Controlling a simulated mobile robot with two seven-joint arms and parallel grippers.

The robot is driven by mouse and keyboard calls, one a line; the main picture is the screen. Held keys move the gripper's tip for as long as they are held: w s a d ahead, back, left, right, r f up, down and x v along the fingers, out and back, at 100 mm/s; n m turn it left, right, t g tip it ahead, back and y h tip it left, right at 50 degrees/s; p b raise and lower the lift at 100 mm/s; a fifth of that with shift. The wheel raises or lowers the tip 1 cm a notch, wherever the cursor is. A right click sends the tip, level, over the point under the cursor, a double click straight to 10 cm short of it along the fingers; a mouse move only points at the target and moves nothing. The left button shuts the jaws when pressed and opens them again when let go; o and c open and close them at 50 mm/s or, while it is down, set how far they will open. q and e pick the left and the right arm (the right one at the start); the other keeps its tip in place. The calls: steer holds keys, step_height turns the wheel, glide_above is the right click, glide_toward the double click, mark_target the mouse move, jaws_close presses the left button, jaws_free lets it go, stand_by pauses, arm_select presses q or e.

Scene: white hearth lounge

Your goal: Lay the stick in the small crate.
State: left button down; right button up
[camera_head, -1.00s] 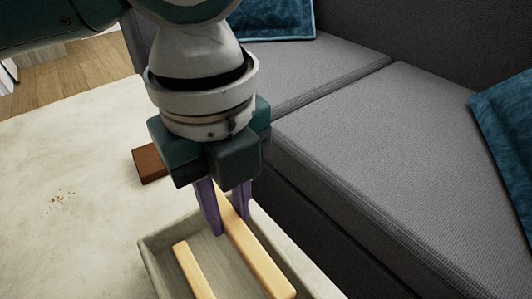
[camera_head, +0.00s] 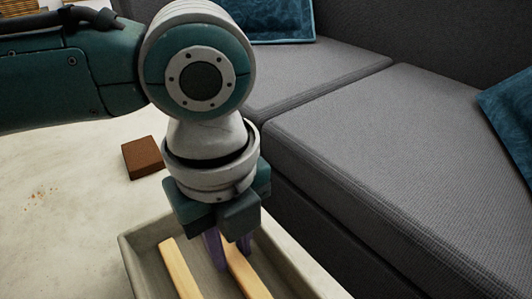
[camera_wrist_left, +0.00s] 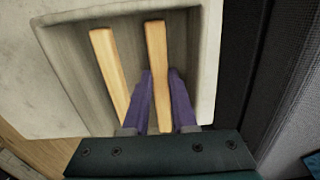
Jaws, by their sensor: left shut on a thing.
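My left gripper (camera_head: 229,258) is shut on a pale wooden stick (camera_head: 250,281), with its purple fingers on either side. The held stick is within the outline of the small grey crate (camera_head: 143,258); I cannot tell if it touches the floor. A second pale stick (camera_head: 180,270) lies in the crate, to the left and roughly parallel. The left wrist view shows the held stick (camera_wrist_left: 156,55) between the fingers, the other stick (camera_wrist_left: 108,65) beside it, and the crate walls around both. The near end of the crate is cut off in the head view. My right gripper is not in view.
A brown block (camera_head: 142,158) lies on the pale table (camera_head: 70,240) behind the crate, and some crumbs (camera_head: 40,193) lie to the left. A grey sofa (camera_head: 400,170) with blue cushions stands close on the right. The left of the table is mostly clear.

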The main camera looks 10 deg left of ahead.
arm_select(q)
steer(key=c, duration=1)
jaws_free()
step_height(320, 180, up, 12)
steer(key=p, duration=0.8)
steer(key=n+h, duration=0.2)
steer(key=n, duration=0.1)
glide_above(263, 289)
steer(key=s+d+n+t+h, duration=0.1)
steer(key=s+d+n+h, duration=0.1)
steer(key=n, duration=0.3)
steer(key=s+a+f+n+t+y, duration=0.1)
steer(key=s+a+n+y, duration=0.1)
steer(key=a+n, duration=0.6)
steer(key=s+a+f+n+t+y, duration=0.1)
steer(key=s+a+n, duration=0.4)
steer(key=a+n, duration=0.2)
steer(key=shift+a+f+n+t+y, duration=0.15)
steer(key=shift+a+n+t+y, duration=0.2)
steer(key=shift+n, duration=0.35)
